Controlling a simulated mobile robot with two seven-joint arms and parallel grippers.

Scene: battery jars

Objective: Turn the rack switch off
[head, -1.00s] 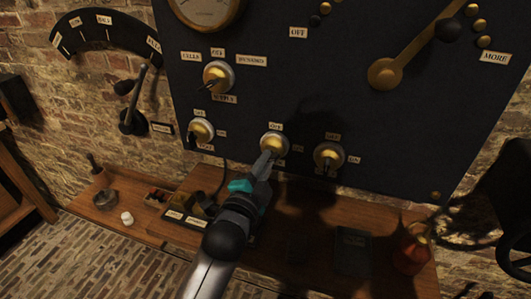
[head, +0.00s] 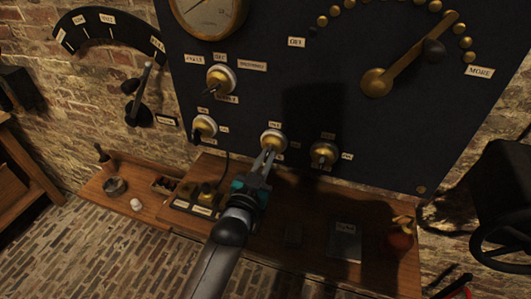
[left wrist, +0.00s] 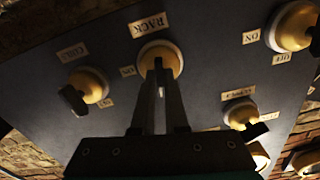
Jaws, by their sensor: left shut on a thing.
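The rack switch (head: 273,140) is a brass round switch on a pale ring, in the middle of the lower row on the dark panel (head: 300,60). In the left wrist view the rack switch (left wrist: 172,51) is under a label reading RACK, with an ON label beside it. My left gripper (head: 268,152) reaches up to it from below. In the left wrist view the left gripper (left wrist: 159,66) is shut on the switch's small lever, which is mostly hidden between the fingers. I cannot tell which way the lever points. My right gripper is not in view.
Similar switches flank it: one at left (head: 205,126), one at right (head: 324,152), and one above left (head: 220,78). A large brass-pointer dial arm (head: 405,65) is at upper right. A wooden bench (head: 300,215) with a book (head: 345,240) lies below. A dark wheel (head: 500,240) stands at right.

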